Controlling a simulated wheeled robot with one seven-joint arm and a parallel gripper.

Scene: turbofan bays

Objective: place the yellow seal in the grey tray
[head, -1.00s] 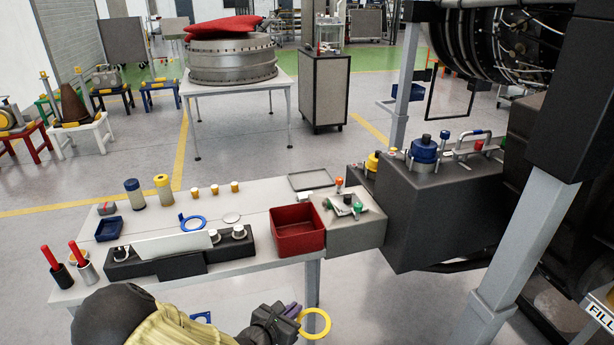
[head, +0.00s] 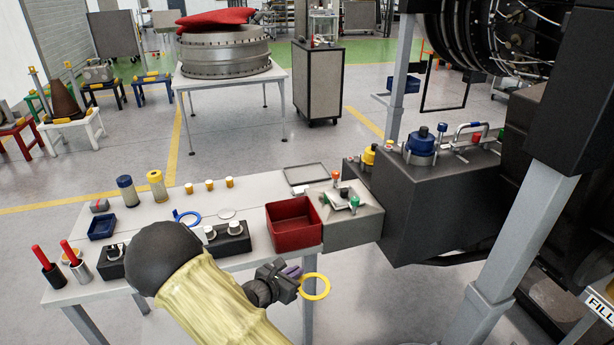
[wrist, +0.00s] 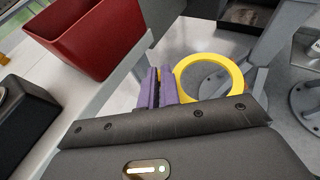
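The yellow seal (head: 326,287) is a flat ring, held out to the right of my gripper (head: 293,272) in the head view. My gripper's purple fingers are closed on the ring's edge, and the seal is in the air beyond the table's front edge. The wrist view shows the seal (wrist: 238,78) beside the purple fingers (wrist: 157,88), over the floor. The grey tray (head: 324,165) is a shallow, dark-rimmed tray at the back right of the table. It looks empty and lies well behind my gripper.
A red bin (head: 294,233) stands on the table between my gripper and the grey tray. A grey block with small fittings (head: 350,228) is right of it. A black fixture (head: 233,243) lies left of the bin, partly behind my arm.

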